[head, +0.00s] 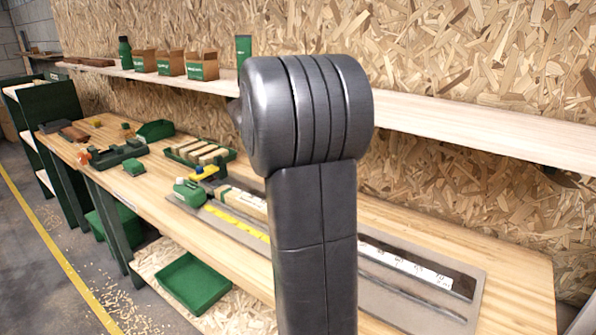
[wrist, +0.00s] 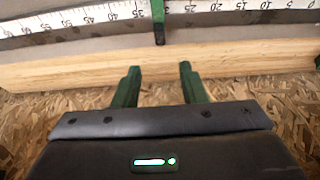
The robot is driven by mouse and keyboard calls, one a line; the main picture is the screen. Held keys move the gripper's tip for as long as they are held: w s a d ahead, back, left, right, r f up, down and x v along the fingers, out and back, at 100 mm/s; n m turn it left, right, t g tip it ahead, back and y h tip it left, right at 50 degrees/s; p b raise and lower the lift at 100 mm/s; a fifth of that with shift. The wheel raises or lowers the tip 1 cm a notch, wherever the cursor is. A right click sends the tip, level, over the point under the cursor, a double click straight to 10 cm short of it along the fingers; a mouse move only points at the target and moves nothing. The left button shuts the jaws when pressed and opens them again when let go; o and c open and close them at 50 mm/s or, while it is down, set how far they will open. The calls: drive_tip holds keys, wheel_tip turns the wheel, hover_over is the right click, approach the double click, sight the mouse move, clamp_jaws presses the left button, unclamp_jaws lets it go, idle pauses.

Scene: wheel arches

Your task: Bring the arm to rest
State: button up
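My arm (head: 315,220) stands upright in the middle of the head view and hides part of the workbench (head: 510,270) behind it. My gripper does not show in the head view. In the wrist view my gripper (wrist: 158,72) has two green fingers, spread apart with an empty gap between them. The fingertips point toward the wooden bench edge (wrist: 75,72). Beyond it lies a white measuring scale (wrist: 85,18) with a small dark green-tipped piece (wrist: 158,22) across it.
A shelf (head: 470,128) runs along the chipboard wall and passes behind my arm, with small boxes (head: 203,66) on it. Tools and a green tray of wooden blocks (head: 198,153) lie on the bench. A green bin (head: 193,283) sits below. The floor at left has shavings.

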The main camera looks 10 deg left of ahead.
drive_tip(key=x, duration=1.4)
drive_tip(key=shift+s, duration=0.1)
drive_tip(key=shift+s+d, duration=0.15)
drive_tip(key=shift+d, duration=0.05)
drive_tip(key=shift+r, duration=0.1)
